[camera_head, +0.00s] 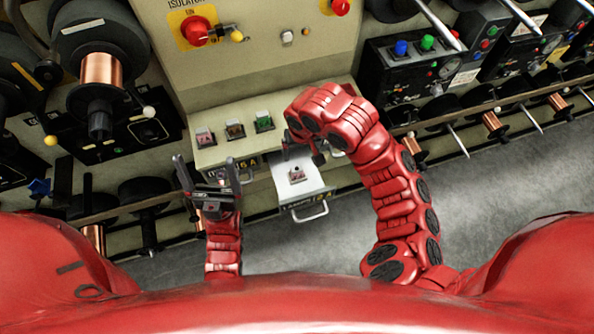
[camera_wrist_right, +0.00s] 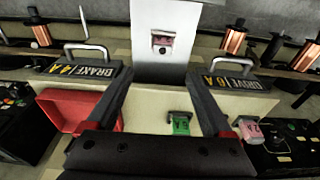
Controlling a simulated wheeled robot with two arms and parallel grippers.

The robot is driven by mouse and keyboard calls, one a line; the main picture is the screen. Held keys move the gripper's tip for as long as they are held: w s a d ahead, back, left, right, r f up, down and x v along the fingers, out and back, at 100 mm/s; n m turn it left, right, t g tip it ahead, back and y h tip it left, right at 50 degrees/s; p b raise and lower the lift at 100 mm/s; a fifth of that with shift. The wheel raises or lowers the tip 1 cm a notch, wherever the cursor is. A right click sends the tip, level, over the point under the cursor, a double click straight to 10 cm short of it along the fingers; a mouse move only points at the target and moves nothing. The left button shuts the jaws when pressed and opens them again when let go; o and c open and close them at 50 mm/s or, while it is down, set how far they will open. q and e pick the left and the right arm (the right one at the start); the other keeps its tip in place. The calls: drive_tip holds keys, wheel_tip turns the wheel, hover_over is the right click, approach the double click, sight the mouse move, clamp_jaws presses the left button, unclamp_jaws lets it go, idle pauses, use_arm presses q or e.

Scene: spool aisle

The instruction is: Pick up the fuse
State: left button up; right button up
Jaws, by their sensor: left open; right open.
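A small fuse with a pinkish-red face sits in the pulled-out pale drawer (camera_head: 316,189); the fuse (camera_head: 297,175) also shows in the right wrist view (camera_wrist_right: 162,42). My right gripper (camera_head: 304,150) is above the drawer's inner end, largely hidden by its own wrist. In the right wrist view its two fingers (camera_wrist_right: 162,78) are spread with nothing between them, and the fuse is beyond their tips. My left gripper (camera_head: 205,166) is open and empty, left of the drawer, with its fingers pointing up toward the cabinet.
Pink (camera_head: 204,137), brown (camera_head: 235,130) and green (camera_head: 263,121) blocks sit on the cabinet ledge. Closed drawers labelled BRAKE (camera_wrist_right: 84,70) and DRIVE (camera_wrist_right: 232,84) flank the open one. A red tray (camera_wrist_right: 72,112) is on the ledge. Grey floor is clear in front.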

drive_tip(key=f+b, duration=0.1)
drive_tip(key=f, duration=0.2)
drive_tip(key=w+f+b, duration=0.1)
drive_tip(key=f, duration=0.2)
drive_tip(key=f+b, duration=0.1)
drive_tip(key=f, duration=0.2)
drive_tip(key=shift+w+a+f+b, duration=0.15)
drive_tip(key=shift+a+b, duration=0.2)
drive_tip(key=shift+f+b, duration=0.4)
drive_tip(key=shift+f, duration=0.25)
drive_tip(key=shift+a+f+p, duration=0.15)
drive_tip(key=shift+f+p, duration=0.6)
drive_tip(key=shift+p, duration=0.35)
drive_tip(key=shift+f, duration=0.75)
drive_tip(key=shift+w, duration=0.1)
clamp_jaws()
